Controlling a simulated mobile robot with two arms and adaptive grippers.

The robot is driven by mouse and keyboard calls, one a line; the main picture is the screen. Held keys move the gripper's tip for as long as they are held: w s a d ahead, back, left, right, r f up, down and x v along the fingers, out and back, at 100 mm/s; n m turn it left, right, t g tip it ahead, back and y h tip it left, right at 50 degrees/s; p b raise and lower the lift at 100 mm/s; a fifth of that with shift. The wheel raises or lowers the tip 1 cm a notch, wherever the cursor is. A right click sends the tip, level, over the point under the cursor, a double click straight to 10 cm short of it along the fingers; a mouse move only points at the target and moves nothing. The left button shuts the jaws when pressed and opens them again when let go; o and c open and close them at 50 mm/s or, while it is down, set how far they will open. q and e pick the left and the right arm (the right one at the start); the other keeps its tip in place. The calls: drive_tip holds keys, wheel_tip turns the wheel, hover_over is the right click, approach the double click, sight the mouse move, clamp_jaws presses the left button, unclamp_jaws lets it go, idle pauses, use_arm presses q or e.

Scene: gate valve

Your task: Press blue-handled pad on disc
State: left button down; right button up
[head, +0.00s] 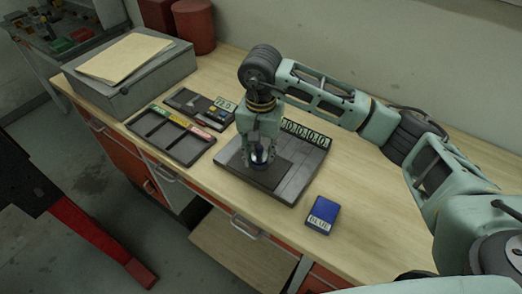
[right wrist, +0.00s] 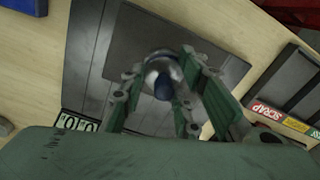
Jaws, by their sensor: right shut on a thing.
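My right gripper (head: 262,160) points down over the dark square plate (head: 270,176) on the front part of the grey board (head: 305,170). It is shut on the blue-handled pad (head: 259,154), which stands between the fingers. In the right wrist view the dark blue handle (right wrist: 163,88) shows between the green fingers, with a shiny round silvery part (right wrist: 158,68) around it, over the dark plate. I cannot tell a separate disc from the pad, nor whether the pad touches what lies under it. My left gripper is not in view.
A number display (head: 305,132) stands at the board's back edge. A blue box marked BLUE (head: 322,215) lies at right front. A compartmented tray (head: 170,138) with coloured labels and a small dark device (head: 195,101) lie left. A grey case (head: 132,83) and red canisters (head: 195,25) stand farther back.

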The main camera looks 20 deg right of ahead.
drive_tip(key=shift+s+f, duration=0.2)
drive_tip(key=shift+f, duration=0.1)
idle(1.0)
drive_tip(key=shift+w+r, duration=0.2)
drive_tip(key=shift+r, duration=1.15)
drive_tip(key=shift+r+p, duration=0.95)
drive_tip(key=shift+r, duration=1.4)
